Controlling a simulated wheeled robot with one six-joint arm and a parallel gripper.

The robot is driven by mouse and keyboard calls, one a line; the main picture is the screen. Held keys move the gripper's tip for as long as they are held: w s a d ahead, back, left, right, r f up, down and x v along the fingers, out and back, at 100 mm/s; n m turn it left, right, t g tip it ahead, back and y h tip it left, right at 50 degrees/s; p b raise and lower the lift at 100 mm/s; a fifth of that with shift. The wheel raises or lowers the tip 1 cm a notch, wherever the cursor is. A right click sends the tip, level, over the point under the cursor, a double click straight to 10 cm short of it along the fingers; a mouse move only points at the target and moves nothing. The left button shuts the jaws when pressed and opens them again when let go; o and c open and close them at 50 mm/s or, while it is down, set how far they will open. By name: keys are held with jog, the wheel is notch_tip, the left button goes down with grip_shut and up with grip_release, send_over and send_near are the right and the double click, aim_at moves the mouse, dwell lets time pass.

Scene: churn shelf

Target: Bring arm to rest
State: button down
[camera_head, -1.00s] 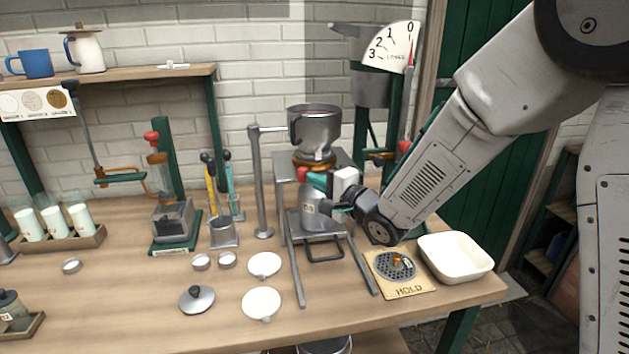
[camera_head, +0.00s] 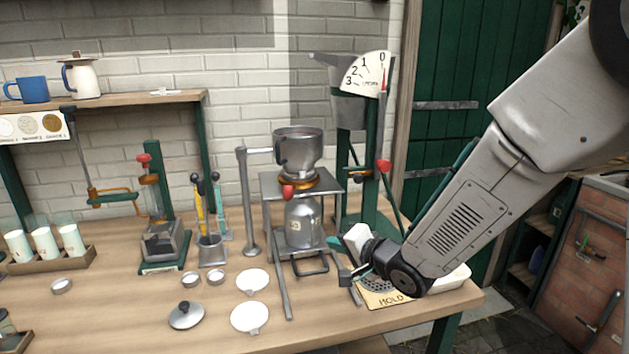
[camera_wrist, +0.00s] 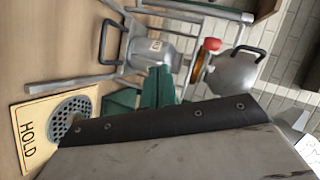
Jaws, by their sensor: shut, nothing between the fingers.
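My gripper (camera_head: 334,242) is at the end of my grey arm, in front of the bench's right part. It is shut and empty, with teal fingers pointing left in the head view. The fingers also show in the wrist view (camera_wrist: 158,88). It is to the right of the metal can (camera_head: 302,224), apart from it as far as I can tell. The can stands on the press stand under the grey pot (camera_head: 298,150). The board marked HOLD (camera_head: 388,300) is partly hidden behind my gripper and arm; it shows in the wrist view too (camera_wrist: 30,120).
A white basin (camera_head: 457,277) is mostly hidden behind my arm. A dial scale (camera_head: 366,73) stands behind. White discs (camera_head: 250,316) and a lid (camera_head: 186,315) lie on the bench at left. A green door (camera_head: 440,140) and open floor are at right.

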jog(key=s+d+f+n+g+h, duration=0.2)
jog(key=s+d+n+g+h, duration=0.35)
jog(key=s+d+h, duration=0.7)
jog(key=s+d+r+g+y, duration=0.2)
jog(key=s+d+r, duration=0.2)
jog(key=s, duration=0.6)
jog(key=s+d+r+n+g+y, duration=0.1)
jog(key=s+d+r+g+y, duration=0.1)
jog(key=s+d+r, duration=0.2)
jog(key=shift+s+r+g, duration=0.35)
jog(key=shift+s+r, duration=1.15)
jog(key=shift+s, duration=2.05)
